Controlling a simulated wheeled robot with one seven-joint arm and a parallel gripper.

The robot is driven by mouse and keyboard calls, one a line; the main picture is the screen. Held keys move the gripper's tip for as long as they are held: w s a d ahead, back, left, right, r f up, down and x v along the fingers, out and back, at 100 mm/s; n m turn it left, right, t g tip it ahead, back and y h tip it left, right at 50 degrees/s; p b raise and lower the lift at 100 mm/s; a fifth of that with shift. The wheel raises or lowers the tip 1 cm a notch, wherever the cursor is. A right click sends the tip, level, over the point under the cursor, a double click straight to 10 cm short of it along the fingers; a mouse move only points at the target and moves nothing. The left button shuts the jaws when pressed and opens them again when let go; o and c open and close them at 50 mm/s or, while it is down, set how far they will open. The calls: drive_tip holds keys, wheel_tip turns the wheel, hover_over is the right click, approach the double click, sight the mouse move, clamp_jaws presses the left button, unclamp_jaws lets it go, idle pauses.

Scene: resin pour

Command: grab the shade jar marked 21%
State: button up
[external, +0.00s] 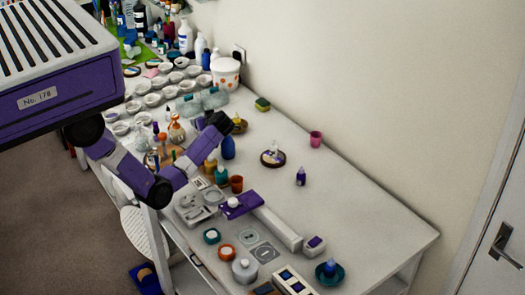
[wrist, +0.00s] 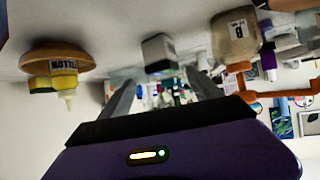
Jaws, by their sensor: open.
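No 21% mark can be read in either view, so I cannot tell which jar carries it. My gripper (wrist: 163,95) is open in the wrist view, with its two grey fingers apart and nothing held. It shows small and dark above the table in the external view (external: 221,121). The wrist picture is upside down. A beige jar (wrist: 235,38) with a white label stands to the right.
Many white cups (external: 152,99) crowd the far end. The table's right side is mostly clear.

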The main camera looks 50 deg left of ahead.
drive_tip(key=shift+s+a+f, duration=0.1)
drive_tip(key=shift+s+f, duration=0.1)
drive_tip(key=shift+f, duration=0.15)
drive_tip(key=shift+a+f, duration=0.2)
drive_tip(key=shift+a, duration=0.1)
drive_tip(key=b+x, duration=0.2)
drive_tip(key=x, duration=0.4)
drive_tip(key=shift+a+f, duration=0.25)
drive_tip(key=shift+s, duration=0.1)
drive_tip(key=c, duration=1.4)
